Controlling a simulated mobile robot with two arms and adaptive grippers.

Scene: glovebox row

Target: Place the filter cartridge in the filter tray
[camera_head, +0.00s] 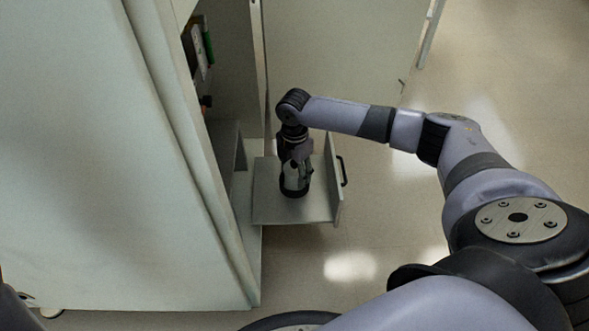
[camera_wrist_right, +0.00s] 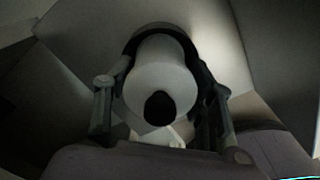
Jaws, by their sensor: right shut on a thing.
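The filter cartridge (camera_head: 294,182) is a pale cylinder with a dark base. It stands upright on or just above the floor of the filter tray (camera_head: 276,210); I cannot tell if it touches. The tray is a grey pulled-out drawer with a front panel at the right. My right gripper (camera_head: 297,172) points down and is shut on the cartridge. In the right wrist view the cartridge (camera_wrist_right: 160,85) shows as a white top with a dark round knob, between the two fingers of the gripper (camera_wrist_right: 160,110). My left gripper is not in view.
A tall pale cabinet (camera_head: 85,140) fills the left side. Its open door (camera_head: 345,55) stands behind the tray. A dark handle (camera_head: 342,170) sits on the tray's front panel. The floor (camera_head: 520,100) at the right is clear.

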